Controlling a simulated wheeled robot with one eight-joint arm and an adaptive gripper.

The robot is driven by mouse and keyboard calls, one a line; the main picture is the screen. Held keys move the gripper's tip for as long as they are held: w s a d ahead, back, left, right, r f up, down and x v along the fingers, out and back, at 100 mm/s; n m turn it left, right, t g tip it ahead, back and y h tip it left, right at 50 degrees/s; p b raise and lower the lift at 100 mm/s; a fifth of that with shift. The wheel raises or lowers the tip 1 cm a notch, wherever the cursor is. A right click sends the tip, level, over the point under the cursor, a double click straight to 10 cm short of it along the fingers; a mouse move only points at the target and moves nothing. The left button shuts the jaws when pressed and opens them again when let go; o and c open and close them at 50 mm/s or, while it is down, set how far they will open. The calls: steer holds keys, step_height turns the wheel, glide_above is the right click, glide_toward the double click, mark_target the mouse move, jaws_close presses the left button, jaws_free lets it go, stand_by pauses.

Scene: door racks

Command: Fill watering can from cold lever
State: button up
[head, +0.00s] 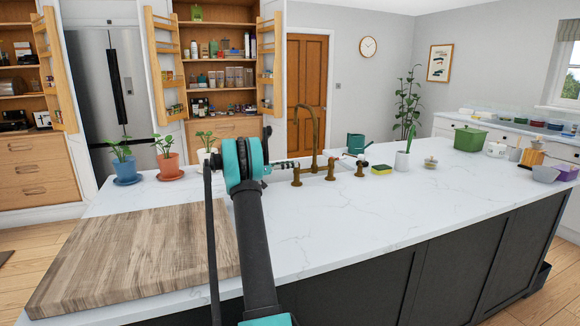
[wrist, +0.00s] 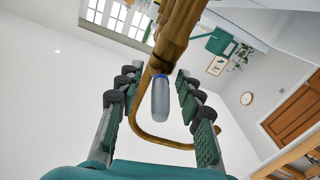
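The brass faucet (head: 318,125) with its tall curved spout stands on the island; its brass body (wrist: 178,35) and spout fill the upper middle of the wrist view. A pale grey lever with a blue ring (wrist: 160,98) sticks out from the brass body. My gripper (wrist: 157,85) is open, with its green-padded fingers on either side of this lever and gaps visible on both sides. In the head view my arm hides most of the gripper. The green watering can (head: 356,143) stands behind and right of the faucet; it also shows in the wrist view (wrist: 217,40).
A wooden board (head: 140,250) lies at the island's left front, with potted plants (head: 168,160) behind it. The right front counter is clear.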

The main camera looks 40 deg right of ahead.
steer(key=shift+d, duration=0.15)
steer(key=shift+c, duration=0.5)
jaws_close()
